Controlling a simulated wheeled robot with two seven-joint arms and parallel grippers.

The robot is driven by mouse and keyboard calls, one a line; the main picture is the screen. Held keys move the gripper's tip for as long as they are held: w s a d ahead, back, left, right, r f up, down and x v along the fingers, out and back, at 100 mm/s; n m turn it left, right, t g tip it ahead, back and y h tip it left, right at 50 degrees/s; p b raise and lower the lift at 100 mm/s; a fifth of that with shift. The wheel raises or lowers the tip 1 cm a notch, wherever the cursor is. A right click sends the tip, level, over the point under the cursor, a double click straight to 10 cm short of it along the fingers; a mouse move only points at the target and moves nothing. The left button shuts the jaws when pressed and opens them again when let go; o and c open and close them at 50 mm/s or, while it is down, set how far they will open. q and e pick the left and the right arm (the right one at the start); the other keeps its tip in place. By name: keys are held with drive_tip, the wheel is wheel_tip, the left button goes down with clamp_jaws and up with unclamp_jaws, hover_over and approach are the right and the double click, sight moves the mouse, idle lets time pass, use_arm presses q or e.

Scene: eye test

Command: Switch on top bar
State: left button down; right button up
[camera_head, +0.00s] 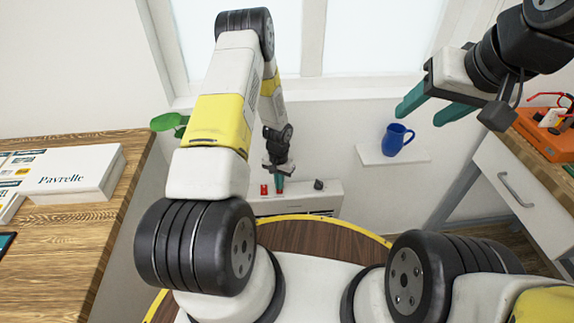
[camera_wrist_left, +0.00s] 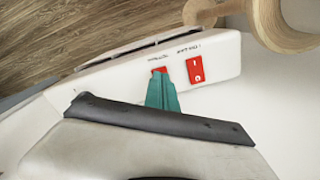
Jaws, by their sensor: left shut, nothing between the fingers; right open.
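A white heater-like unit (camera_head: 300,205) stands low against the wall under the window. In the left wrist view its white panel (camera_wrist_left: 118,80) carries two red rocker switches with small labels, too small to read surely. One red switch (camera_wrist_left: 196,71) is fully in view, with white marks on it. The other red switch (camera_wrist_left: 159,70) is partly hidden behind my left fingertips. My left gripper (camera_head: 280,184) is shut and empty, its teal fingertips (camera_wrist_left: 160,80) at that partly hidden switch; I cannot tell whether they touch it. My right gripper (camera_head: 419,116) is open and empty, high at the right.
A dark knob (camera_head: 319,184) sits on the unit. A blue mug (camera_head: 396,139) stands on a small white wall shelf (camera_head: 418,156). A wooden table (camera_head: 60,235) with a white box (camera_head: 78,172) is at left. A desk with a drawer (camera_head: 520,188) is at right.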

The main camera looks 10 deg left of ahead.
use_arm(q)
drive_tip(key=shift+f, duration=0.9)
idle(0.8)
drive_tip(key=shift+r, duration=3.55)
